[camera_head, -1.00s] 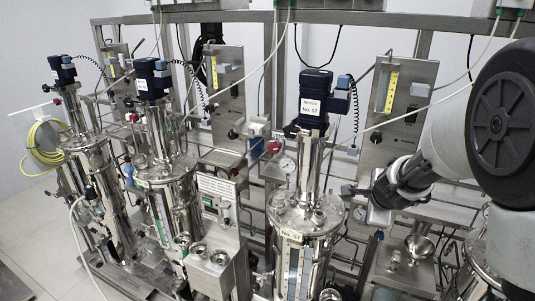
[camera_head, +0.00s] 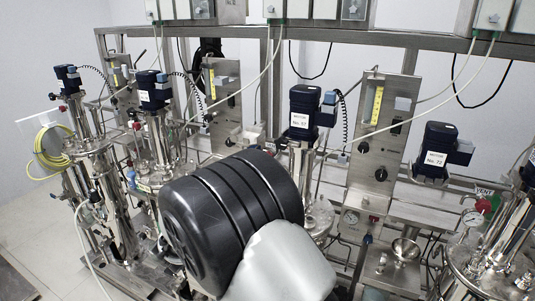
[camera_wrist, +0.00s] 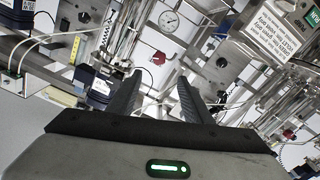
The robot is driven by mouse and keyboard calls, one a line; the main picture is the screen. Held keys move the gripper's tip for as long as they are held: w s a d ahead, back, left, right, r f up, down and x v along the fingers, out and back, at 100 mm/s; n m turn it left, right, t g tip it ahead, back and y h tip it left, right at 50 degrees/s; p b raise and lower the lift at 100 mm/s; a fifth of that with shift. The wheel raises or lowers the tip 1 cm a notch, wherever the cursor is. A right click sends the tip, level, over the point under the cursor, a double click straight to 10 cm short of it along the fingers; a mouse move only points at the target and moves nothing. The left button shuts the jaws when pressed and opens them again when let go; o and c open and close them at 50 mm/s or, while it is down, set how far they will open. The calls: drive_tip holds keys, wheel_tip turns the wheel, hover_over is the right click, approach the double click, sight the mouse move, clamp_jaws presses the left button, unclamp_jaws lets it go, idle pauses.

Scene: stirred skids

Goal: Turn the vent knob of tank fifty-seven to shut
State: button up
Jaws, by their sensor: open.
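The motor of tank fifty-seven (camera_head: 305,106) is dark blue with a white No. 57 label in the head view. The steel vessel under it is partly covered by my arm, with part of its lid (camera_head: 319,215) showing at the right. In the wrist view a red knob (camera_wrist: 158,57) shows beyond and between my fingertips, below a round gauge (camera_wrist: 168,20). I cannot read a vent label on it or tell its setting. My gripper (camera_wrist: 157,86) is open, empty and apart from the knob. The head view does not show my gripper; my arm covers that area.
Another tank's motor, No. 72 (camera_head: 436,152), stands to the right, with a red knob (camera_head: 484,205) under a VENT label. More tanks stand at left. Steel panels, pipes and cables crowd the space. A white sign (camera_wrist: 272,34) shows in the wrist view.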

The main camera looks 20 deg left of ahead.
drive_tip(key=w, duration=0.5)
drive_tip(key=w+d+p, duration=0.1)
drive_tip(key=w, duration=0.5)
drive_tip(key=w+p, duration=0.1)
drive_tip(key=w, duration=0.5)
drive_tip(key=shift+d, duration=0.2)
drive_tip(key=c, duration=1.1)
